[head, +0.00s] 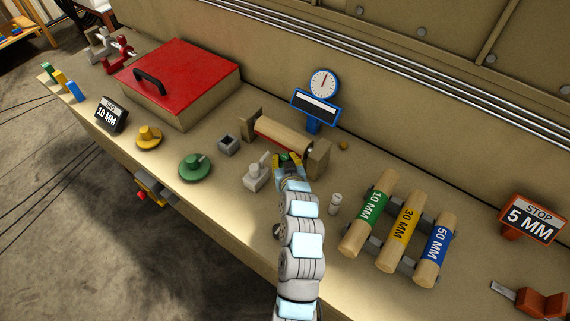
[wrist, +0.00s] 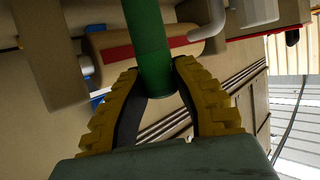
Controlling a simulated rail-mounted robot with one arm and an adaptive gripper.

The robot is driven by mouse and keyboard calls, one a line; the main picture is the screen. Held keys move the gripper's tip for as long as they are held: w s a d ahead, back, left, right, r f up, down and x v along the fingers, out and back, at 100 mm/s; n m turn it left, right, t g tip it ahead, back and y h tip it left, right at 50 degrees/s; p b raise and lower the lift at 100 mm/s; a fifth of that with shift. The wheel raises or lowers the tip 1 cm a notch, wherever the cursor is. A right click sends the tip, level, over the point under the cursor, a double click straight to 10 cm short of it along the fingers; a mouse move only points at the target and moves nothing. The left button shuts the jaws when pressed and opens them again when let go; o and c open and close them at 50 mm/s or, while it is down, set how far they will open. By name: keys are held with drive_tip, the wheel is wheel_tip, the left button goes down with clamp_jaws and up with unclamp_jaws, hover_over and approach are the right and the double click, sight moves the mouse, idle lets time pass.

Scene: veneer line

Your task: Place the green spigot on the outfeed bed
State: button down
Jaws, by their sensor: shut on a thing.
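The green spigot (wrist: 148,40) is a plain green cylinder between the two yellow fingers of my gripper (wrist: 157,75) in the wrist view. The fingers are shut on it near its end, and its other end runs out of the top of the picture. In the head view my gripper (head: 289,160) is at the front of the tan roller (head: 285,132), above the bench; the spigot is mostly hidden there by the fingers. No part is labelled as the outfeed bed, so I cannot tell which surface it is.
A green disc with a knob (head: 195,168) and a yellow one (head: 149,137) lie left of the arm. A grey block with a lever (head: 257,176) stands close left, a small white cylinder (head: 335,204) right. Labelled logs (head: 405,231) lie further right. A red-lidded box (head: 180,80) stands behind left.

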drive_tip(key=shift+w+f, duration=0.2)
drive_tip(key=shift+f, duration=0.2)
drive_tip(key=shift+d+f, duration=0.1)
drive_tip(key=shift+f, duration=1.2)
drive_tip(key=shift+f, duration=0.2)
drive_tip(key=c, duration=1)
unclamp_jaws()
drive_tip(key=shift+o, duration=0.2)
drive_tip(key=shift+r, duration=0.2)
drive_tip(key=v, duration=1.2)
drive_tip(key=shift+b, duration=0.35)
